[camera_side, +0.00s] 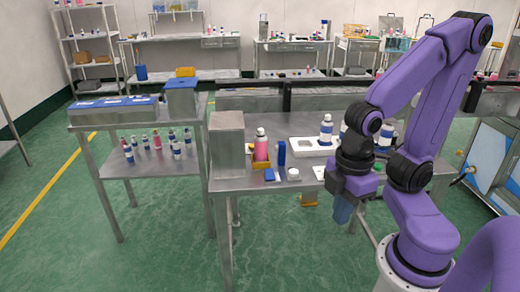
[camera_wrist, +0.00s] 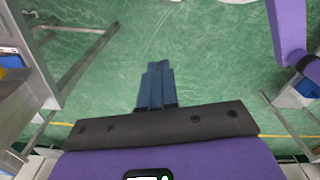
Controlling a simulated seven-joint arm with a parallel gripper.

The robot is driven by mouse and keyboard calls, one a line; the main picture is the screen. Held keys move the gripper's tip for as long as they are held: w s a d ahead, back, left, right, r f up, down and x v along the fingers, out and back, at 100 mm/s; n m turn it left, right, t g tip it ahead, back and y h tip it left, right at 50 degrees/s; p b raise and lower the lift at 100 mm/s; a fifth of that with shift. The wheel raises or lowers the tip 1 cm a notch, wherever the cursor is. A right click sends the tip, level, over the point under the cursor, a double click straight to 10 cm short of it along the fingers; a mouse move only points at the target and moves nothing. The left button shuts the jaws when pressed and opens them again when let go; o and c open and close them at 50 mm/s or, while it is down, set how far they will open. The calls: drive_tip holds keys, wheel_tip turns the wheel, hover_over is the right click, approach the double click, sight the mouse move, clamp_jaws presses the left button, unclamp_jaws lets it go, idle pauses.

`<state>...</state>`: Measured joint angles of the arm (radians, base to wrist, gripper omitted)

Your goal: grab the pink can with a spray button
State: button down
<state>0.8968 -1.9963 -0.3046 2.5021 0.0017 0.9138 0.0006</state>
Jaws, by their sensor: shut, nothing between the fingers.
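A pink can (camera_side: 261,146) with a lighter top stands upright in a small brown holder (camera_side: 261,164) on the metal table, beside a grey metal block. Whether it has a spray button is too small to tell. My gripper (camera_side: 342,212) hangs low in front of the table's front edge, to the right of the can and well apart from it. Its blue fingers point down, shut and empty. In the wrist view my gripper's fingers (camera_wrist: 157,72) are together over the green floor. The can is not in the wrist view.
The grey block (camera_side: 227,144) stands left of the can, and a blue upright piece (camera_side: 281,152) is close on its right. A white tray (camera_side: 312,147) holds a blue-and-white bottle (camera_side: 326,129). More bottles (camera_side: 157,141) stand on the left table's lower shelf.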

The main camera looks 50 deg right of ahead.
idle(0.4)
drive_tip(key=c, duration=0.8)
unclamp_jaws()
drive_tip(key=shift+o, duration=0.2)
